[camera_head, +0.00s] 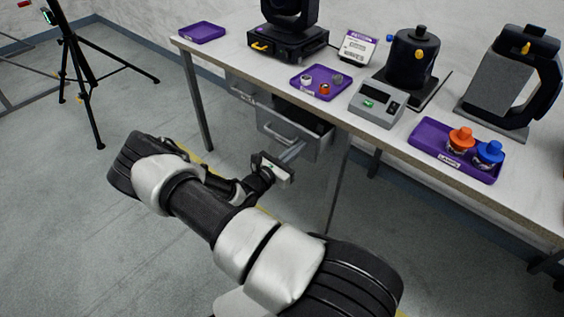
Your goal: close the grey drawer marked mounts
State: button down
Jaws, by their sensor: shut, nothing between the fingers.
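A grey drawer (310,146) under the workbench is pulled out, with its dark inside showing behind its front panel. It has a bar handle (281,134) on the front. No mounts marking can be read at this size. My gripper (296,151) is shut and empty, just in front of the lower right part of the drawer front. I cannot tell whether the fingertips touch the panel. My gripper hides part of the drawer's lower edge.
A second grey drawer front (240,88) sits to the left under the white workbench (345,60). A bench leg (338,185) stands right of the open drawer. The bench top holds purple trays (424,138), a stage light and other gear. A black tripod (82,85) stands at left.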

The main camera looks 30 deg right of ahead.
jog(key=x, duration=0.9)
jog(key=shift+d+b, duration=0.3)
jog(key=shift+w+d+r, duration=0.1)
jog(key=shift+d+r, duration=0.1)
